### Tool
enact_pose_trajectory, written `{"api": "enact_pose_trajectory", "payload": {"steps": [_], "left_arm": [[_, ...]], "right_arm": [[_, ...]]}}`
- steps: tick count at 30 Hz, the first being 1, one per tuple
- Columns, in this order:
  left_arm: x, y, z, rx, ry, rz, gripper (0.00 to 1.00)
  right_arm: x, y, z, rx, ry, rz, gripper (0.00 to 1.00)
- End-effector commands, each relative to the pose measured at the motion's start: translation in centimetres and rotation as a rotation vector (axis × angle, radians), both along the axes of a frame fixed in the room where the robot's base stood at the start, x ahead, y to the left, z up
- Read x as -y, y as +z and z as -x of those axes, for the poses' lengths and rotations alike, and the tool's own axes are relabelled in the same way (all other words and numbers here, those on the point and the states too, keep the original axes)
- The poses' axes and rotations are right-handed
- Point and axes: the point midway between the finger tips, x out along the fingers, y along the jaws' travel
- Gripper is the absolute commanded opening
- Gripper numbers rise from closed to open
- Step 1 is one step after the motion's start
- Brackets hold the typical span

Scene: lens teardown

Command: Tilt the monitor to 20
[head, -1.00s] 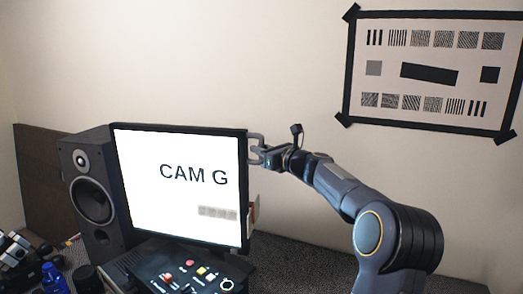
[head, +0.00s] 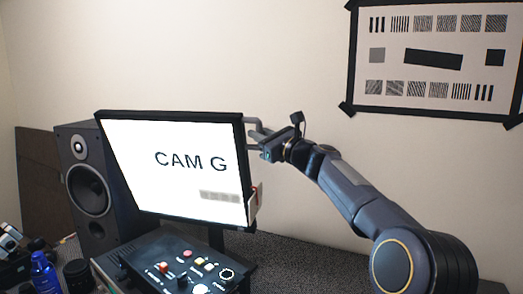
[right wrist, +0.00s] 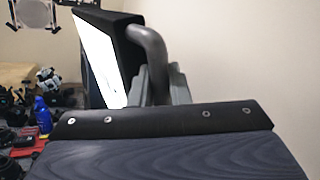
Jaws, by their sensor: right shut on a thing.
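The monitor (head: 172,165) stands in the middle of the head view, its white screen reading "CAM G", and it leans back. A grey bar handle (head: 254,121) sticks out at its upper right edge. My right gripper (head: 262,137) is shut on this handle. In the right wrist view the bent handle (right wrist: 150,48) runs down between the gripper fingers (right wrist: 158,86), beside the monitor's dark edge (right wrist: 118,42). A pale tag (head: 254,204) sits at the monitor's lower right edge; I cannot read any angle on it. My left gripper is not in view.
A control box (head: 180,268) with coloured buttons lies in front of the monitor. A speaker (head: 90,190) stands close on its left. A blue bottle (head: 43,272) and dark lens parts are at lower left. A test chart (head: 433,58) hangs on the wall.

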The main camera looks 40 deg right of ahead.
Motion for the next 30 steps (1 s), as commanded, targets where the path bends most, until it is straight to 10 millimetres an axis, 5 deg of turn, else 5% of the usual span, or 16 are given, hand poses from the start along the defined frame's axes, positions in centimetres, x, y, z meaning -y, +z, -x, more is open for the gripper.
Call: {"api": "enact_pose_trajectory", "payload": {"steps": [3, 14, 15, 19, 30], "left_arm": [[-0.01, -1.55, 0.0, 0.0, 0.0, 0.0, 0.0], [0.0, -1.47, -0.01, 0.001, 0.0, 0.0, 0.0], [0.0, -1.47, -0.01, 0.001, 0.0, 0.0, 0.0], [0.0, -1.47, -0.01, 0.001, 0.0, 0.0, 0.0], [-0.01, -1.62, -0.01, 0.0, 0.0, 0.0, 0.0]], "right_arm": [[-0.24, -0.67, 0.15, 0.018, 0.001, 0.025, 0.0], [-0.29, -0.36, 0.19, 0.022, 0.0, 0.035, 0.0], [-0.29, -0.37, 0.19, 0.022, 0.0, 0.035, 0.19], [-0.27, -0.34, 0.19, 0.023, 0.0, 0.035, 0.35], [-0.39, -0.41, 0.19, 0.024, 0.001, 0.033, 0.35]]}}
